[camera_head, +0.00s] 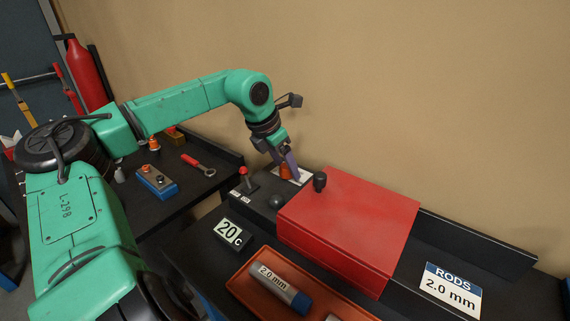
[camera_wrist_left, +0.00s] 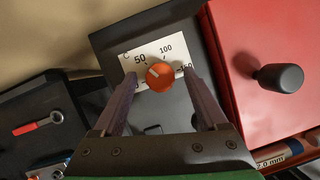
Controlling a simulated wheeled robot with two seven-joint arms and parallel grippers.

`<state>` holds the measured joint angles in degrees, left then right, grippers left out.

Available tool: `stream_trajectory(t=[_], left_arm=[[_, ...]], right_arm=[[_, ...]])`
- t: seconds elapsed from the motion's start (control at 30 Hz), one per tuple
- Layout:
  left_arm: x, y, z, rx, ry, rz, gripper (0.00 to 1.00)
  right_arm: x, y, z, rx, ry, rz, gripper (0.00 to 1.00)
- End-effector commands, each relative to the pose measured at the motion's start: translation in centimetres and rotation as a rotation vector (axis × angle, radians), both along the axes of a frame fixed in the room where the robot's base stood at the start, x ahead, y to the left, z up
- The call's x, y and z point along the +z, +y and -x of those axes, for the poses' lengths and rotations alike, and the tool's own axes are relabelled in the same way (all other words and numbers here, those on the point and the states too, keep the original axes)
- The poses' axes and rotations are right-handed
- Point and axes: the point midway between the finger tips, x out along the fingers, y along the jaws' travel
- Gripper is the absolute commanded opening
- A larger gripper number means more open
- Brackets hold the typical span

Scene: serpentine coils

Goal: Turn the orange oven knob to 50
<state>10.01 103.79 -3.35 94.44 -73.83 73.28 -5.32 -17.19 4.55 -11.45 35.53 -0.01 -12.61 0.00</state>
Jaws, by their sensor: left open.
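The orange oven knob (camera_wrist_left: 161,77) sits on a white dial plate (camera_wrist_left: 174,49) marked 50, 100 and 150. Its pale pointer mark faces up and left, seemingly a little below the 50. In the head view the knob (camera_head: 285,172) is partly covered by my left gripper (camera_head: 291,163). In the left wrist view my left gripper (camera_wrist_left: 160,84) is open, with one finger on each side of the knob and a gap visible. A display (camera_head: 229,233) reads 20 C. My right gripper is not in view.
The red oven box (camera_head: 345,225) with a black handle (camera_head: 319,181) stands right of the knob. A red-tipped lever (camera_head: 243,174) is to its left. An orange tray (camera_head: 238,283) with a 2.0 mm rod tube (camera_head: 279,289) lies in front.

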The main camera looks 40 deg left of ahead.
Motion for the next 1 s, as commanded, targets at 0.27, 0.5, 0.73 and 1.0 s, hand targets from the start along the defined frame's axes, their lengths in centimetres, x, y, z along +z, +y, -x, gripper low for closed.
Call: stream_trajectory(t=[0.27, 0.5, 0.73, 1.0], left_arm=[[5.6, 0.4, 2.3, 0.003, -0.007, -0.003, 0.75], [11.7, 0.8, 4.7, 0.002, -0.003, -0.003, 0.75], [13.3, 0.8, 5.5, 0.000, -0.001, -0.001, 0.75], [13.3, 0.8, 5.4, 0.000, -0.002, -0.001, 0.75]], right_arm=[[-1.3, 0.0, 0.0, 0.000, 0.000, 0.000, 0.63], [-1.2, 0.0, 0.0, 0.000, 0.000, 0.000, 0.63], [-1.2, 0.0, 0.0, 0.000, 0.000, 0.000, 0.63], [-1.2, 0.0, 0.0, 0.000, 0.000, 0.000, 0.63]])
